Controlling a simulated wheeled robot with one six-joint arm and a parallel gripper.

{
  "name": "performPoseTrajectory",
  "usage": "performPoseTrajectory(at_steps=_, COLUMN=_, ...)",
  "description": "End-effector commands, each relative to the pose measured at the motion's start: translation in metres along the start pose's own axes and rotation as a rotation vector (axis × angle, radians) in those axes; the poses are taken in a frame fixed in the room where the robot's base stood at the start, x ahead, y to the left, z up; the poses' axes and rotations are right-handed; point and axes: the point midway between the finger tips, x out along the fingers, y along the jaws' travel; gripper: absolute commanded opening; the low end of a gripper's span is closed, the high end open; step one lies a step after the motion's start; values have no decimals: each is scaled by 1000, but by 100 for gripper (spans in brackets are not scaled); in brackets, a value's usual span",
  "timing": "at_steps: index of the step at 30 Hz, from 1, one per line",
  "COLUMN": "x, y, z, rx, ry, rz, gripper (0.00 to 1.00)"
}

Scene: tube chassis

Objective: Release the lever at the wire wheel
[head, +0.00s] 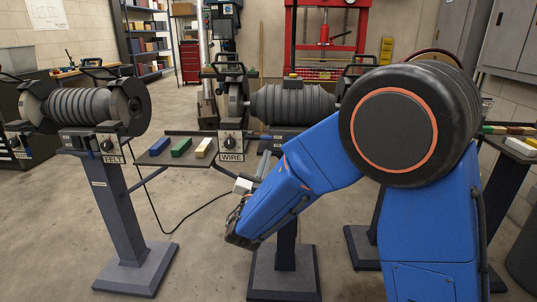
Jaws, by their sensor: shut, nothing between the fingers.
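The wire station is a bench grinder on a pedestal, marked by a WIRE label (231,157) under a dial (230,140). Its ribbed grey body (292,103) lies behind the label. A black handle (230,68) rises above its left end. It may be the lever, but I cannot tell its setting. Another black handle shows at the right end, partly behind my arm. My blue arm reaches down and left in front of the station's pedestal (286,262).
A shelf (180,160) left of the label holds blue, green and cream blocks. The felt station (85,105) stands at left on its own pedestal. A black cable (165,232) hangs between the stations. A red press (326,40) stands behind. Floor between the left pedestals is open.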

Motion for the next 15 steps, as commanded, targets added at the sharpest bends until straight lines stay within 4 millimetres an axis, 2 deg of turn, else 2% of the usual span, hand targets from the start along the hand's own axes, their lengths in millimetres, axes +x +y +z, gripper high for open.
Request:
performPoseTrajectory(at_steps=2, x=-5, y=1, z=-14, rx=-4, ry=1, rz=0, gripper=0)
performPoseTrajectory(at_steps=9, x=-53, y=-5, z=-11, rx=-2, ry=1, rz=1, gripper=0)
performPoseTrajectory(at_steps=15, x=-85, y=-10, z=-10, rx=-1, ry=2, rz=1, gripper=0)
